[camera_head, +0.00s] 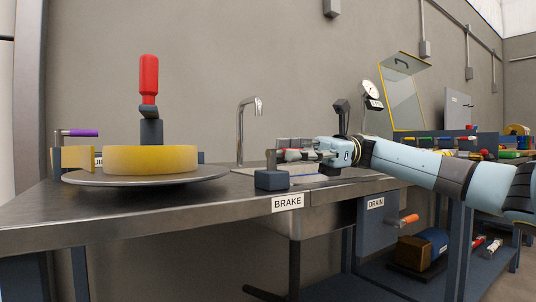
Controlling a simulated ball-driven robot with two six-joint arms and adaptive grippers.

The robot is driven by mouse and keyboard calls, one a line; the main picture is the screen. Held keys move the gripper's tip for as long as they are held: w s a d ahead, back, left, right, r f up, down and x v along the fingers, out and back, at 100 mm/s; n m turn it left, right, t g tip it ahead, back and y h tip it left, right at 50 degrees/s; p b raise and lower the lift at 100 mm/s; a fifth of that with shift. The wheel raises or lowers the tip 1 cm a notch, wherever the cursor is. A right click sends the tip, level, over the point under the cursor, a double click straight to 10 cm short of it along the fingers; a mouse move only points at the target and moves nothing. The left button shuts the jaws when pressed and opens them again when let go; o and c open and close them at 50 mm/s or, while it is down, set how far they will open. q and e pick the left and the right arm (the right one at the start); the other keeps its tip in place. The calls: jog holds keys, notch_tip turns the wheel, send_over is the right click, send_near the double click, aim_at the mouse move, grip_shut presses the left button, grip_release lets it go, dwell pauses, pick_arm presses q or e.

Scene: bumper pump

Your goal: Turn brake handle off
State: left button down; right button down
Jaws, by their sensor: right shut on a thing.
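The dark brake box (272,180) sits at the front edge of the steel counter, above a white label (287,203) reading BRAKE. A thin upright handle (270,158) rises from the box. My right gripper (284,155) reaches in from the right at the top of this handle and is shut on it. The fingers partly hide the handle's upper end, so its exact angle is hard to tell. My left gripper is not in view.
A yellow ring (150,159) lies on a round metal plate (145,176) at left, with a red-handled tool (149,82) above it. A faucet (240,130) stands behind. A DRAIN box (376,226) with an orange handle (403,221) hangs below the counter.

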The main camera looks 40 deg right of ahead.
jog(key=shift+r, duration=0.1)
dwell(0.4)
jog(key=c, duration=1.3)
grip_release()
jog(key=shift+w, duration=0.1)
jog(key=shift+o, duration=0.2)
jog(key=shift+d, duration=0.2)
jog(key=d, duration=0.7)
jog(key=s+d, duration=0.1)
jog(key=d, duration=0.3)
jog(key=shift+d, duration=0.3)
